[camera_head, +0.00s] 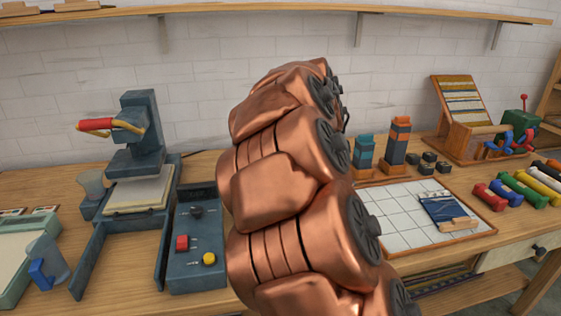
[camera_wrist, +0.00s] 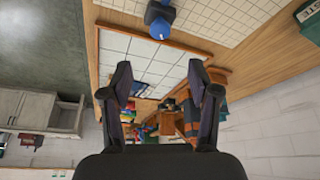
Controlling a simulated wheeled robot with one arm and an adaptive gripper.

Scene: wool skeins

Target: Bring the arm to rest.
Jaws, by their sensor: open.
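My copper-coloured arm (camera_head: 285,185) rises folded through the middle of the head view and hides part of the bench behind it. My gripper does not show in the head view. In the wrist view, my gripper (camera_wrist: 158,90) has its two dark fingers spread apart, with nothing between them. Beyond the fingers, the tilted view shows a white gridded board (camera_wrist: 145,50) with a wooden rim, and small coloured things farther off.
The wooden bench holds a dark press (camera_head: 135,140), a control box (camera_head: 198,265) with red and yellow buttons, a gridded board (camera_head: 398,225) with a blue packet (camera_head: 445,210), and coloured skeins (camera_head: 520,190) at right. A shelf (camera_head: 270,15) runs above.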

